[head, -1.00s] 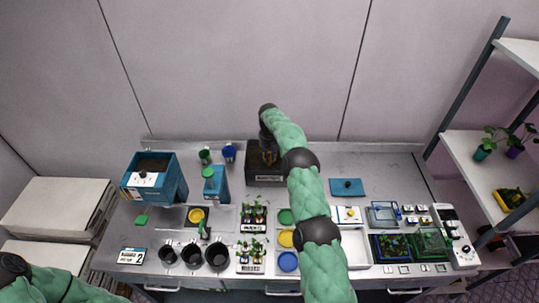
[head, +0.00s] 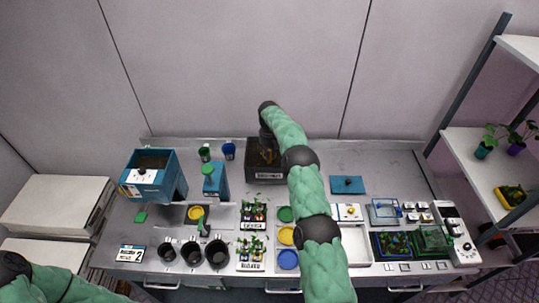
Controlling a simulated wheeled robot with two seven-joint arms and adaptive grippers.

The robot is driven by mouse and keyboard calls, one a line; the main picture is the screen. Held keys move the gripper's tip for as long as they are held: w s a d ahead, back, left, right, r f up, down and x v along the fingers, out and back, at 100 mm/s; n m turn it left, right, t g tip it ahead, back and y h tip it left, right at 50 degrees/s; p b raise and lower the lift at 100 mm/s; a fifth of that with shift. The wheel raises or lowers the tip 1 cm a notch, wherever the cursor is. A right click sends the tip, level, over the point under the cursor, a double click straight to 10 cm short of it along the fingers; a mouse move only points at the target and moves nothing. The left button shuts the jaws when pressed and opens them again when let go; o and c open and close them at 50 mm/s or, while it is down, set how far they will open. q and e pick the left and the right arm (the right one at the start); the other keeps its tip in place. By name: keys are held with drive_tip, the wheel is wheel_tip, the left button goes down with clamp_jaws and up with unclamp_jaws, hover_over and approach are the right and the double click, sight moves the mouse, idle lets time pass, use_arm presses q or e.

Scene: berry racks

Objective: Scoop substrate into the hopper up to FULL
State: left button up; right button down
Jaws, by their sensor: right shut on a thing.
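The blue hopper (head: 142,190) stands at the back left of the bench, with dark substrate (head: 152,161) in its open top. A dark box with a pale label (head: 268,176) stands at the back middle. My right gripper (head: 268,150) points down into this box. It is shut on a small scoop-like thing, mostly hidden by the gripper and the box wall. Whether it carries substrate I cannot tell. My left arm shows at the lower left, its gripper out of view. The hopper's level marks are too small to read.
A blue dispenser with a green top (head: 209,186) and a blue cup (head: 228,151) stand between hopper and box. Black pots (head: 217,253) and seedling trays (head: 252,240) are in front. A blue lid (head: 347,185) lies right of my arm, with free bench around it.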

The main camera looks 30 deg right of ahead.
wheel_tip(320, 180, up, 5)
drive_tip(key=shift+f+p, duration=0.1)
drive_tip(key=shift+p, duration=0.7)
wheel_tip(320, 180, up, 10)
drive_tip(key=p, duration=0.5)
drive_tip(key=shift+f+p, duration=0.25)
drive_tip(key=shift+p, duration=0.1)
